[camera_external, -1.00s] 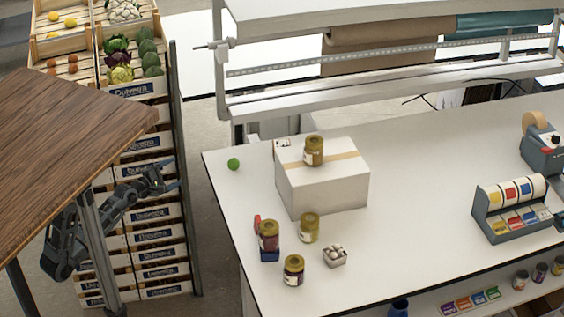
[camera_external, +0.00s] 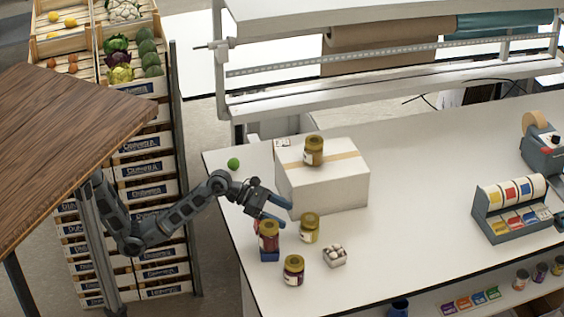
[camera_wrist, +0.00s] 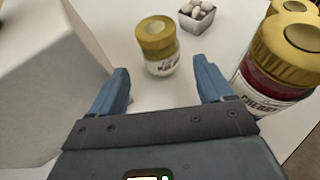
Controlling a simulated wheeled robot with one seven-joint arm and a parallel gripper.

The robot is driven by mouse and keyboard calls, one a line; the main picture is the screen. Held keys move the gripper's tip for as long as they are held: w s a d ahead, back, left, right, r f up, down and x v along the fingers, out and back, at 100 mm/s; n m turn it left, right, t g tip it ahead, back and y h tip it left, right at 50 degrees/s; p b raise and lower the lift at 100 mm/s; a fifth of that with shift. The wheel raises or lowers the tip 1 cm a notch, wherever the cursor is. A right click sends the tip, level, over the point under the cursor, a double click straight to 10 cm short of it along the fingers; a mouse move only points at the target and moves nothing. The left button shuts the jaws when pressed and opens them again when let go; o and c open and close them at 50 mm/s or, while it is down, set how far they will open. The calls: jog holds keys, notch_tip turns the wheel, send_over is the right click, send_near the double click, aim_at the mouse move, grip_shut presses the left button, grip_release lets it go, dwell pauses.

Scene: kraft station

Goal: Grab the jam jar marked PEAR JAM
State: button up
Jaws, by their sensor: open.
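My gripper (camera_external: 286,215) is open and empty above the left of the table, its blue fingers pointing toward a gold-lidded jar (camera_external: 309,227). In the wrist view this jar (camera_wrist: 157,46) stands upright ahead, framed between the fingertips. Its label is too small to read surely. A dark red jar labelled CHERRY (camera_wrist: 268,75) is close to the right finger; it also shows in the external view (camera_external: 269,237), raised on a blue block. Another gold-lidded jar (camera_external: 293,270) stands nearer the front edge. A yellowish jar (camera_external: 314,151) stands on the white box. No PEAR JAM label is readable.
The white box (camera_external: 322,187) stands just behind the gripper and fills the left of the wrist view (camera_wrist: 35,85). A small carton of white eggs or balls (camera_external: 335,256) sits right of the jars. A green ball (camera_external: 233,164) lies at the back left. The table's right middle is clear.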

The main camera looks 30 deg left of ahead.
aim_at(310, 227)
jog(key=x, duration=1)
jog(key=shift+w, duration=0.1)
jog(key=shift+c, duration=0.5)
jog(key=c, duration=0.9)
